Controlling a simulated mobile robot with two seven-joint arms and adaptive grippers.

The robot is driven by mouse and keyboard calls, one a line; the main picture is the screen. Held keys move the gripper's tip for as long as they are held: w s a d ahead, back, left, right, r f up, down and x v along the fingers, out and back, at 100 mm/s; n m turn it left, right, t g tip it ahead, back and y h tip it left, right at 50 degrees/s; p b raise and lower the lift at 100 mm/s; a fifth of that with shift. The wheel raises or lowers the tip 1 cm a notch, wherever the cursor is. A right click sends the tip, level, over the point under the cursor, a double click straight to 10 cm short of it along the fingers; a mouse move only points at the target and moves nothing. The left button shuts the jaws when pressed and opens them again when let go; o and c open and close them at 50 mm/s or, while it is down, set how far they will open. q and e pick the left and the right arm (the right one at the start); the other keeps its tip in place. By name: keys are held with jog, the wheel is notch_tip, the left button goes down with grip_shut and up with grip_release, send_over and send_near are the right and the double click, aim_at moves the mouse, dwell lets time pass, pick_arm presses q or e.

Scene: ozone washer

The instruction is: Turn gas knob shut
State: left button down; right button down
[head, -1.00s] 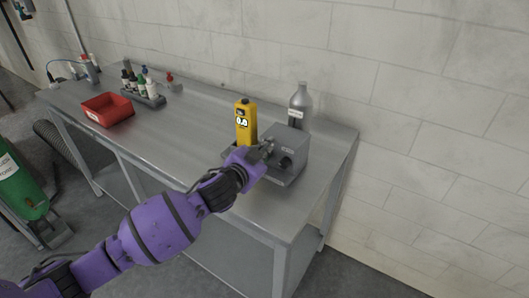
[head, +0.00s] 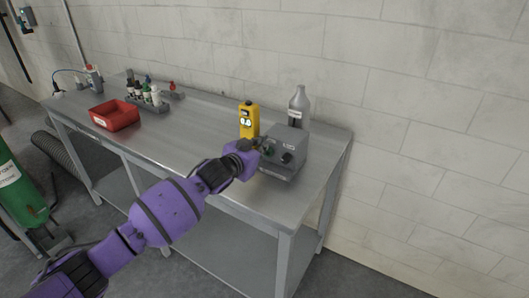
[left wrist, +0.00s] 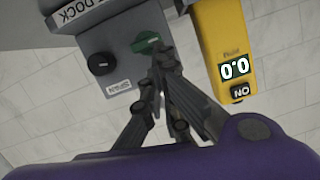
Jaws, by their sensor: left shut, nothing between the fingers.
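A grey box (head: 290,139) with two knobs on its front stands near the right end of the steel bench. In the left wrist view a green knob (left wrist: 147,43) and a round black knob (left wrist: 101,64) show on its face (left wrist: 115,38). The black knob also shows in the head view (head: 287,158). I cannot tell which one is the gas knob. My left gripper (left wrist: 162,58) is shut and empty, its fingertips right by the green knob; I cannot tell whether they touch it. It shows in the head view too (head: 262,147). My right gripper is not in view.
A yellow meter (head: 249,119), reading 0.0 in the left wrist view, stands beside the box. A grey bottle (head: 299,105) is behind it. A red bin (head: 115,115) and several small bottles stand farther left. The middle of the bench (head: 190,130) is clear.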

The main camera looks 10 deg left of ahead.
pick_arm(q)
jog(key=shift+w+a+r, duration=0.25)
jog(key=shift+w, duration=0.1)
jog(key=shift+w+d+p, duration=0.1)
jog(key=shift+p, duration=0.2)
